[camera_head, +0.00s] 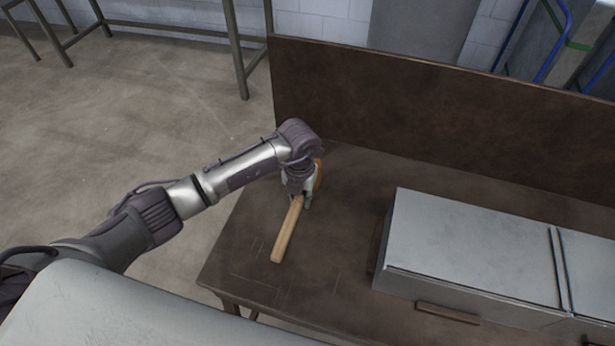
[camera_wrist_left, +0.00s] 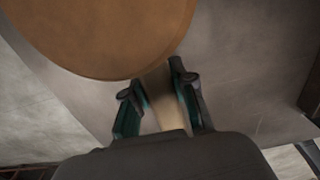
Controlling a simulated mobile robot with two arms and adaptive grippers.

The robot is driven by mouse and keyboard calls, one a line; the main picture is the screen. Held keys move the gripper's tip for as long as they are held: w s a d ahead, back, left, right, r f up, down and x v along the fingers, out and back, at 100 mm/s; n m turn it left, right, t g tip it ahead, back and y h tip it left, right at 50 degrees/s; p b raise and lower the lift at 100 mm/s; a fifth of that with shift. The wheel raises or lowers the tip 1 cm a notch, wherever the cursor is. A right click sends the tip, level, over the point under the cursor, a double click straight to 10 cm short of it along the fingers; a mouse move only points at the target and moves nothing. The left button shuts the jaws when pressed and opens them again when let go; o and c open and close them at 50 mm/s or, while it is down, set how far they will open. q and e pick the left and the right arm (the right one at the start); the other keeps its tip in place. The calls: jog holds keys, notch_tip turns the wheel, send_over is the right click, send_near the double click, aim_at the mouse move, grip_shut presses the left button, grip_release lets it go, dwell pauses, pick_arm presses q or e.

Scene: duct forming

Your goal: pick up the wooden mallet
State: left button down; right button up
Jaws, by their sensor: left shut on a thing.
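The wooden mallet has a pale handle (camera_head: 287,232) that points toward the front of the brown workbench (camera_head: 335,240) in the head view. Its orange-brown head (camera_head: 318,175) is mostly hidden behind my left wrist. My left gripper (camera_head: 300,201) is shut on the handle close to the head. In the left wrist view the round mallet head (camera_wrist_left: 110,30) fills the upper left. The handle (camera_wrist_left: 165,95) runs between the two fingers of my left gripper (camera_wrist_left: 155,90). I cannot tell whether the mallet touches the bench. My right gripper is not in view.
A grey sheet-metal duct (camera_head: 480,245) lies on the bench to the right, with a small wooden piece (camera_head: 448,313) in front of it. A tall brown back panel (camera_head: 430,100) stands along the bench's rear. The bench between mallet and duct is clear.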

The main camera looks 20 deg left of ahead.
pick_arm(q)
jog(key=shift+w, duration=0.1)
jog(key=shift+r, duration=0.15)
jog(key=shift+r, duration=0.2)
notch_tip(320, 180, up, 4)
jog(key=shift+f+b, duration=0.2)
jog(key=shift+b, duration=0.6)
jog(key=d+r+b, duration=0.3)
jog(key=d+r, duration=0.3)
jog(key=d, duration=0.5)
jog(key=shift+s+d+r, duration=0.2)
jog(key=shift+d+r, duration=0.15)
jog(key=shift+r, duration=0.05)
